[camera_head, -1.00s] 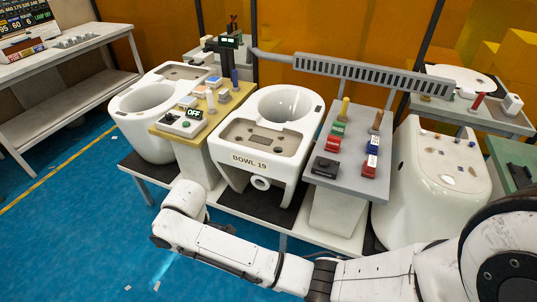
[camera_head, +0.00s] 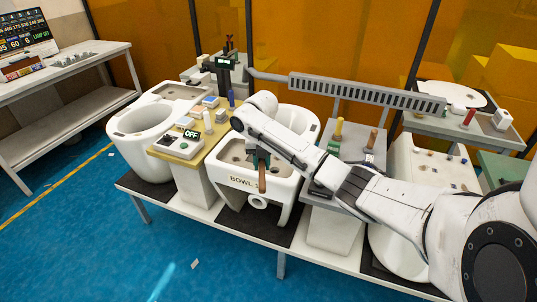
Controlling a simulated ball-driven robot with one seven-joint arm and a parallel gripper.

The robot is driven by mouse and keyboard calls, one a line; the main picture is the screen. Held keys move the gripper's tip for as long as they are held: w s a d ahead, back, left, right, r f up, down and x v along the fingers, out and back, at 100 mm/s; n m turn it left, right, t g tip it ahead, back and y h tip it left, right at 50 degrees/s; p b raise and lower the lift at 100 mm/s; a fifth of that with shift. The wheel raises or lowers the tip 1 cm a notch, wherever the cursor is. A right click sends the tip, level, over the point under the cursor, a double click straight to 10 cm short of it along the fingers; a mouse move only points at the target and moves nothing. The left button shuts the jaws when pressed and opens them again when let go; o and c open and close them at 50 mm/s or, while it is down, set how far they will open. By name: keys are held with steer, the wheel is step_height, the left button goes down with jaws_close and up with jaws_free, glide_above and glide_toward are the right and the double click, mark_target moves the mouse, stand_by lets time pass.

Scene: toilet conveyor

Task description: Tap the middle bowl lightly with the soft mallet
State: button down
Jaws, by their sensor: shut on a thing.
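The middle bowl (camera_head: 284,188) is a white toilet bowl with a flat deck and a label on its front, now partly covered by my arm. My gripper (camera_head: 262,163) hangs over the deck's front edge, pointing down. It is shut on a brown, stick-like piece (camera_head: 262,181), which appears to be the soft mallet's handle. The mallet's head cannot be made out. I cannot tell whether the piece touches the bowl or hangs in front of it.
A left bowl (camera_head: 140,122) and a yellow-topped stand (camera_head: 182,150) with an OFF display are left of the middle bowl. A grey stand with upright yellow (camera_head: 338,130) and brown (camera_head: 372,138) handles is at right. A slotted grey rail (camera_head: 365,93) runs behind. Blue floor lies in front.

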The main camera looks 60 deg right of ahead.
steer(key=shift+s+d+r+n, duration=0.3)
steer(key=shift+d+r+n, duration=0.05)
steer(key=shift+d, duration=0.3)
steer(key=shift+s+d+r+n, duration=0.3)
steer(key=shift+d+r+n, duration=0.05)
steer(key=shift+d, duration=0.25)
steer(key=shift+f+b, duration=1.3)
steer(key=shift+f, duration=1.05)
steer(key=shift+f, duration=0.1)
step_height(320, 180, down, 7)
steer(key=b, duration=0.4)
steer(key=shift+b, duration=0.35)
steer(key=shift+r+p, duration=0.45)
steer(key=shift+r, duration=0.15)
step_height(320, 180, up, 8)
steer(key=p, duration=0.6)
steer(key=shift+p, duration=0.4)
